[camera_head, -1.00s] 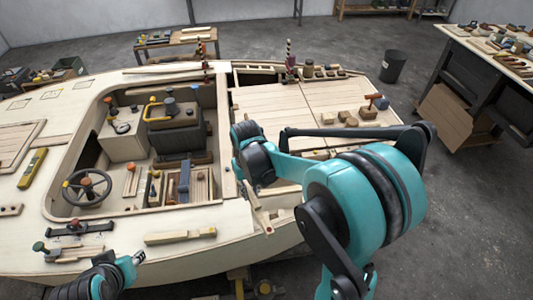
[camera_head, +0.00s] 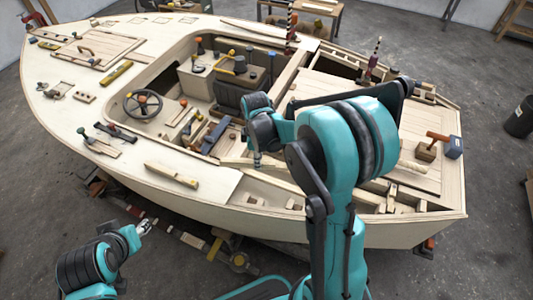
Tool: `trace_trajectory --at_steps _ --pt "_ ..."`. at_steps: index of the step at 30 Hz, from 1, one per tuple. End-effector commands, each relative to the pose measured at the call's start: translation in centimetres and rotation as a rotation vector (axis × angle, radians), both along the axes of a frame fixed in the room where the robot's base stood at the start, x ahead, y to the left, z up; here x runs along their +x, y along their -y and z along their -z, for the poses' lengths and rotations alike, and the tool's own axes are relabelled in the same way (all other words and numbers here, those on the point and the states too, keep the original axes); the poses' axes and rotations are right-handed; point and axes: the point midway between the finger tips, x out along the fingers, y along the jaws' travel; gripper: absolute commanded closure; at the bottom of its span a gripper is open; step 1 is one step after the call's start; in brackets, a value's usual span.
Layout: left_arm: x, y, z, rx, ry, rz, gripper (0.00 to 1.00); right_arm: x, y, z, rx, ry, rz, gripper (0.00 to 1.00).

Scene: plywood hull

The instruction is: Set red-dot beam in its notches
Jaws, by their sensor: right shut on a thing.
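My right gripper (camera_head: 257,162) points down over the near side of the hull, just right of the cockpit. It is shut on a pale wooden beam (camera_head: 237,162), which runs roughly left to right under the fingertips. The arm hides part of this beam, and I cannot make out a red dot on it. Notches are not clear at this size; slotted framing (camera_head: 392,199) shows along the near edge at the right. My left gripper (camera_head: 145,228) is off the hull at lower left, apart from everything; its jaws are too small to read.
A mallet (camera_head: 428,146) and a blue-ended block (camera_head: 453,148) stand on the right deck. A pale wooden strip (camera_head: 172,175) lies on the near deck. A dark bin (camera_head: 520,118) is at far right.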

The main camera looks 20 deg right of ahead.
Motion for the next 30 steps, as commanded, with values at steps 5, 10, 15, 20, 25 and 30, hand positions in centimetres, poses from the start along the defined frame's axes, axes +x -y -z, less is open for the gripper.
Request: trace_trajectory --at_steps 5,10,15,20,25,30 --pt "0.0 0.0 -0.8 0.0 0.0 0.0 0.6 1.0 1.8 0.9 0.0 0.0 -0.496 1.0" --pt "0.0 0.0 -1.2 0.0 0.0 0.0 0.6 1.7 3.1 1.8 0.001 0.001 -0.901 1.0" --pt "0.0 0.0 -1.5 0.0 0.0 0.0 0.6 2.1 3.9 2.4 0.001 0.0 -1.147 1.0" --pt "0.0 0.0 -1.4 0.0 0.0 0.0 0.6 2.1 4.1 2.7 0.001 0.0 -1.229 1.0" --pt "0.0 0.0 -0.9 0.0 0.0 0.0 0.6 2.1 4.1 3.4 0.001 0.0 -1.234 1.0" --pt "0.0 0.0 0.1 0.0 0.0 0.0 0.6 2.1 4.1 4.8 0.001 0.0 -1.233 1.0"
